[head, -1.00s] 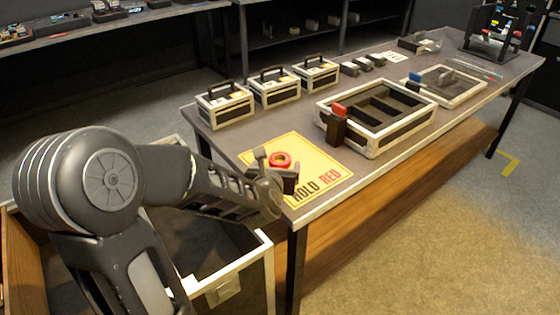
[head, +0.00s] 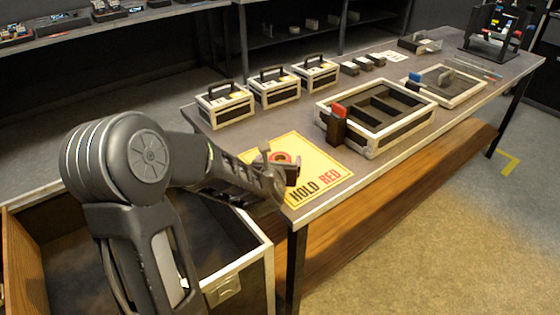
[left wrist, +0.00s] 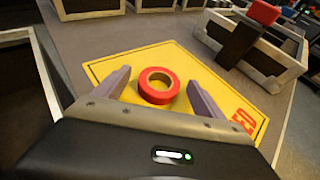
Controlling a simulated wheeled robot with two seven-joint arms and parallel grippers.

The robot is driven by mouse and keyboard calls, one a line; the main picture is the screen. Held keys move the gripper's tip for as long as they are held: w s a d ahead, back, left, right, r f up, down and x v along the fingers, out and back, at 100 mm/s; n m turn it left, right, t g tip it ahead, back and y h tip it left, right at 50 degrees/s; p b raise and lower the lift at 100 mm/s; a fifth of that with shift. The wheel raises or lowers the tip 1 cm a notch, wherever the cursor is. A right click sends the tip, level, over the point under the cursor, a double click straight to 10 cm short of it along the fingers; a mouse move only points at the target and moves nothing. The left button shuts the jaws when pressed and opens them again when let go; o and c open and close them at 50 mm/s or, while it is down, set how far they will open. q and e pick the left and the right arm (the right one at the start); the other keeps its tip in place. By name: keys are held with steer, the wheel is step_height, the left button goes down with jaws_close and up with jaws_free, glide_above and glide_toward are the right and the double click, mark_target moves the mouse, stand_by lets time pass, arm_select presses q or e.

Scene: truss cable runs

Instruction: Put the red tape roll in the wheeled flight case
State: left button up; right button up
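The red tape roll (head: 285,157) lies flat on the yellow HOLD RED mat (head: 327,168) near the table's left end, partly hidden by my left gripper (head: 282,177) in the head view. In the left wrist view the roll (left wrist: 143,88) shows whole. The open fingers of my left gripper (left wrist: 158,88) stand on either side of it, with a gap at each side. The wheeled flight case (head: 262,250) stands open on the floor at lower left, below the table end and partly hidden by my left arm. Its wheels do not show. My right gripper is out of view.
Several small cases with handles, among them one at the left (head: 225,107), line the table's back edge. A divided tray (head: 372,147) stands right of the mat, with a dark red-topped block (head: 336,125) at its near corner. Brown boards (head: 400,198) run below the table.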

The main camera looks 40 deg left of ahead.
arm_select(q)
steer(key=c, duration=1.6)
steer(key=shift+o, duration=0.2)
step_height(320, 180, up, 10)
steer(key=p, duration=0.2)
